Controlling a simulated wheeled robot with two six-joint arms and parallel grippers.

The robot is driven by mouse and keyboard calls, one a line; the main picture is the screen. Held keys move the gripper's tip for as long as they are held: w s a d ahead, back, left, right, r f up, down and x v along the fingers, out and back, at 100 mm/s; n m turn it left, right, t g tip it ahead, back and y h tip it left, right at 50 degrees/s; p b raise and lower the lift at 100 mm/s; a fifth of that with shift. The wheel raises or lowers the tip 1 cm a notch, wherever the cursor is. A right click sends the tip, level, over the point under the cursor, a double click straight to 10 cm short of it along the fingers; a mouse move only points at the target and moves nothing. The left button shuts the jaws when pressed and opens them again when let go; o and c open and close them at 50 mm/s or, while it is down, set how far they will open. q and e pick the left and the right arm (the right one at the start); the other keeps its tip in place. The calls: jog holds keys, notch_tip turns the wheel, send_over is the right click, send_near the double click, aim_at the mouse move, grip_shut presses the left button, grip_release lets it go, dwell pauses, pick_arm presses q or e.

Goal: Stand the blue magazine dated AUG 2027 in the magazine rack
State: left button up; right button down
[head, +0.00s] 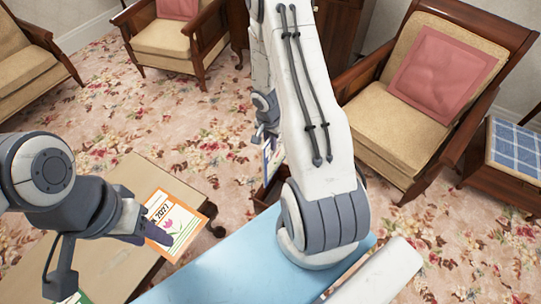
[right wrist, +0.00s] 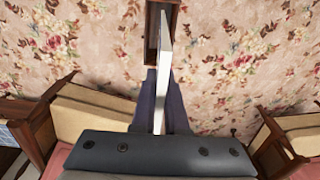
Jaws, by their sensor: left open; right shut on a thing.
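My right gripper (head: 267,134) is mostly hidden behind my right arm in the head view. In the right wrist view its dark fingers (right wrist: 161,105) are shut on a thin magazine (right wrist: 163,75), seen edge-on. In the head view a sliver of this magazine (head: 270,158) shows blue and white; its date cannot be read. The wooden magazine rack (head: 262,193) stands on the floor below it, partly hidden by my arm. In the right wrist view the magazine's far end overlaps the rack (right wrist: 152,38); whether it is inside is unclear. My left gripper (head: 150,229) is open over an orange-bordered magazine.
The orange magazine (head: 180,222), marked 2027, lies on the tan table (head: 125,270). A green item (head: 78,298) shows at the bottom edge. Armchairs (head: 400,120) stand around, with a blue-checked stool (head: 515,150) at right. Flowered carpet (head: 180,110) lies open between them.

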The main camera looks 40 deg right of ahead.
aim_at(271, 152)
notch_tip(271, 152, down, 4)
jog(key=b, duration=0.3)
jog(key=shift+f, duration=0.2)
jog(key=shift+f, duration=0.1)
notch_tip(271, 152, down, 6)
jog(key=b, duration=0.5)
jog(key=shift+f+b, duration=0.1)
jog(key=shift+b, duration=0.25)
notch_tip(271, 152, down, 16)
jog(key=b, duration=1.8)
jog(key=shift+f, duration=0.2)
jog(key=c, duration=0.9)
grip_release()
jog(key=shift+o, duration=0.2)
jog(key=shift+r, duration=0.1)
